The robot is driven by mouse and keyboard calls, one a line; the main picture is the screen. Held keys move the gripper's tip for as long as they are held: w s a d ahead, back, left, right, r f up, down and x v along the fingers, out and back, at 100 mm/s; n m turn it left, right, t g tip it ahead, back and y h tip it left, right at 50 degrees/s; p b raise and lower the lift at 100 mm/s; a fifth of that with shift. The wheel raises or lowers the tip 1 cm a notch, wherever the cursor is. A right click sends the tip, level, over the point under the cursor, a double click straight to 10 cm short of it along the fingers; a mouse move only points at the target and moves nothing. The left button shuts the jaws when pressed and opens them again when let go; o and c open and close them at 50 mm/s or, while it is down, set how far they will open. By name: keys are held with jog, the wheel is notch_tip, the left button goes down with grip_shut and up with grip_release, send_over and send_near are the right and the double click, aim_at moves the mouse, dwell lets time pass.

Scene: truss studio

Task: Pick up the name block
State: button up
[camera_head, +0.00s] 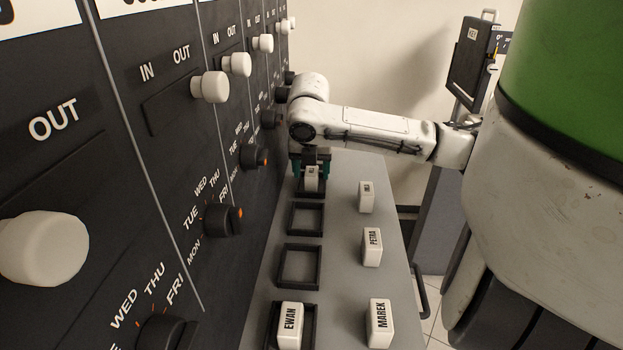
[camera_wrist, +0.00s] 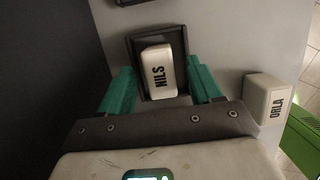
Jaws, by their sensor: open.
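A white name block marked NILS (camera_wrist: 158,72) stands in a square black frame (camera_wrist: 133,46) in the wrist view, turned slightly within it. My gripper (camera_wrist: 161,78) is open, with one green finger on each side of this block. A gap shows beside the fingers, and I cannot tell whether either touches it. In the head view my gripper (camera_head: 311,166) points down over the same block (camera_head: 312,179) at the far end of the grey shelf (camera_head: 335,240). Its label is too small to read there.
White blocks EWAN (camera_head: 290,327), MAREK (camera_head: 380,323), PETRA (camera_head: 372,247) and ORLA (camera_wrist: 268,101) stand on the shelf, EWAN in a frame. Two frames (camera_head: 299,285) (camera_head: 306,234) are empty. The dark panel (camera_head: 110,180) with white knobs and dials rises along the left.

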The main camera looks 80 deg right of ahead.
jog(key=shift+c, duration=0.2)
jog(key=c, duration=1.1)
jog(key=shift+r, duration=0.1)
